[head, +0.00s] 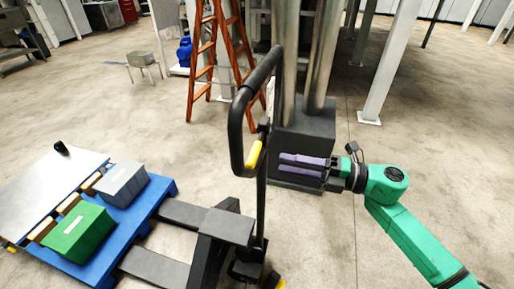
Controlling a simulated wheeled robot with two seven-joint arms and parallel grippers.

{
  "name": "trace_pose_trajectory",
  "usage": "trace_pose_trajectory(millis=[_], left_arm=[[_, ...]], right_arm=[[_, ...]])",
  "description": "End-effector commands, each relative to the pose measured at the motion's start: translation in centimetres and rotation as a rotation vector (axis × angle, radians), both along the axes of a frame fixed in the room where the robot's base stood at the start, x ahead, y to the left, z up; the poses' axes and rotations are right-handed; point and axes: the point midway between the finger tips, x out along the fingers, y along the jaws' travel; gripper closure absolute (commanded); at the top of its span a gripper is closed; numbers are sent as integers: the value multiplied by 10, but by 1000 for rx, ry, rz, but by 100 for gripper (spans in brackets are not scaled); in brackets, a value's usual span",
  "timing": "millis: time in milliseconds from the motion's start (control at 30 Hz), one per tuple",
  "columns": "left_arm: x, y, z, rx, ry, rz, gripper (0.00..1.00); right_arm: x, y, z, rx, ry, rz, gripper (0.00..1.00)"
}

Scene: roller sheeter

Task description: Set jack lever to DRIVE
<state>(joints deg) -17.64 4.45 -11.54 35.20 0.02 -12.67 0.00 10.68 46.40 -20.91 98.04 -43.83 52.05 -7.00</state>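The pallet jack's black loop handle (236,125) stands upright in the middle of the head view on a dark post. A small yellow lever (253,155) sits at the lower inside of the loop. My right gripper (280,164) comes in from the right on a green arm. Its two purple fingers point left toward the lever, with a gap between them and nothing held. In the picture the fingertips are a little to the right of the lever; exact depth is hard to tell. My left gripper is not in view. The lever's position marking cannot be read.
The jack's dark body (228,226) and forks reach left under a blue pallet (150,204). The pallet carries a green box (78,233) and a grey box (122,184). A dark column base (305,125) stands behind the gripper. An orange ladder (201,70) stands farther back.

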Motion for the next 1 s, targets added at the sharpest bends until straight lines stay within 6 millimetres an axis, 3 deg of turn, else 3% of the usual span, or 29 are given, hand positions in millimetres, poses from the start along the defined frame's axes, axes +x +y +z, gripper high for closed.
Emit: trace_pose_trajectory(millis=[33, 133, 300, 433, 667, 700, 800, 1000], left_arm=[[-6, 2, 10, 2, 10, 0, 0], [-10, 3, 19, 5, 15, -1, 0], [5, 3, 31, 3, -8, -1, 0], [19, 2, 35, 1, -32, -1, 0], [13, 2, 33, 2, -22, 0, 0], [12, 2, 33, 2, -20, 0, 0], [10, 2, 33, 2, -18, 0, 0], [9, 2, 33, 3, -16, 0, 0]], right_arm=[[4, 13, 8, 5, -2, 1, 60], [13, 39, 8, 6, -2, 1, 60], [25, 75, 5, 6, 1, -3, 60], [29, 87, 2, 3, 1, -3, 60], [30, 89, 0, 2, 1, -4, 60], [30, 89, 0, 2, 1, -4, 64], [30, 89, 0, 2, 2, -4, 100], [30, 89, 0, 1, 3, -4, 100]])
